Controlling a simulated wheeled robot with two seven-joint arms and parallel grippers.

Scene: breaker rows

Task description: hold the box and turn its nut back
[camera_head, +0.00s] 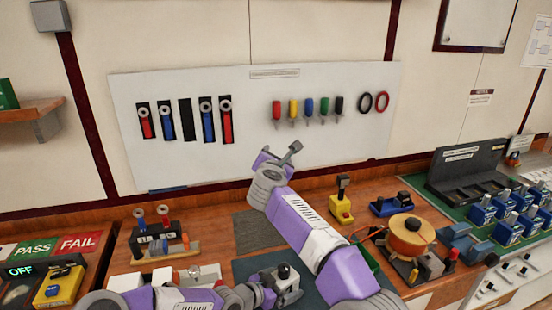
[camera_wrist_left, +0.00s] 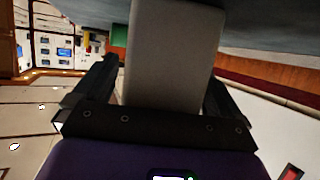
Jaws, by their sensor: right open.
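The small grey box (camera_head: 288,284) stands on the dark mat at the front of the bench. A dark round piece (camera_head: 284,271) on its top may be the nut; it is too small to tell. My left gripper (camera_head: 268,292) is at the box's left side. In the left wrist view, the two dark fingers of my left gripper (camera_wrist_left: 160,95) lie on either side of a grey block (camera_wrist_left: 165,60), which looks like the box, and appear closed on it. My right gripper (camera_head: 279,156) is open and empty, raised in front of the wall panel, well above the box.
A stand with knobs (camera_head: 152,236) is at the left. A yellow device (camera_head: 341,208), a copper-coloured coil (camera_head: 410,236) and several blue units (camera_head: 482,210) are at the right. A grey mat (camera_head: 257,230) is clear.

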